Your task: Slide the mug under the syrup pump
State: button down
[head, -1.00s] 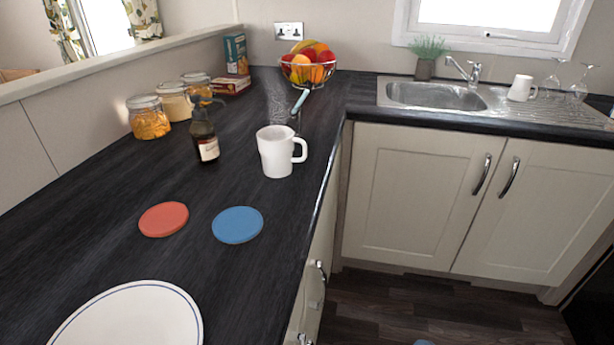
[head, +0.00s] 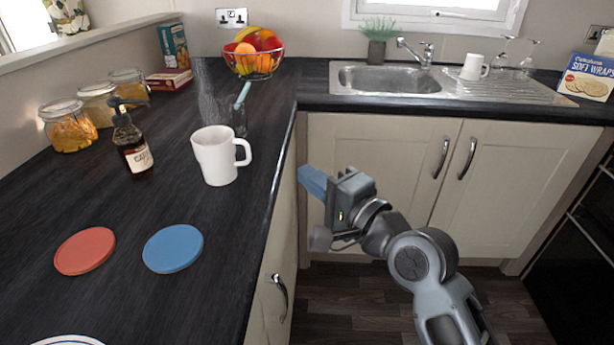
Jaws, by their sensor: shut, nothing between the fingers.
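A white mug (head: 215,157) stands upright on the dark counter, its handle pointing right. The syrup pump (head: 132,146) is a dark bottle with a pale label and a black pump top. It stands to the left of the mug, with a gap of bare counter between them. My gripper (head: 312,180) is in front of the cupboard doors, to the right of the counter edge and apart from the mug. Its blue fingers point left and are closed with nothing held.
A red coaster (head: 85,251) and a blue coaster (head: 173,248) lie nearer than the mug. Storage jars (head: 68,130) line the left wall. A fruit bowl (head: 254,66) is at the back.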

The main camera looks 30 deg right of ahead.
aim_at(215, 162)
jog(key=w+a, duration=0.1)
jog(key=w, duration=0.2)
jog(key=w+a+p, duration=0.1)
jog(key=w, duration=0.2)
jog(key=w+a, duration=0.1)
jog(key=w, duration=0.2)
jog(key=shift+a, duration=0.2)
jog(key=shift+w+a, duration=0.35)
jog(key=shift+a, duration=0.05)
jog(key=shift+a+p, duration=0.1)
jog(key=shift+p, duration=0.25)
jog(key=w+a+p, duration=0.4)
jog(key=a, duration=0.1)
jog(key=w+a+p, duration=0.2)
jog(key=shift+a+r, duration=0.1)
jog(key=shift+a, duration=0.25)
jog(key=shift+w+a, duration=0.2)
jog(key=shift+a, duration=0.05)
jog(key=shift+d, duration=0.1)
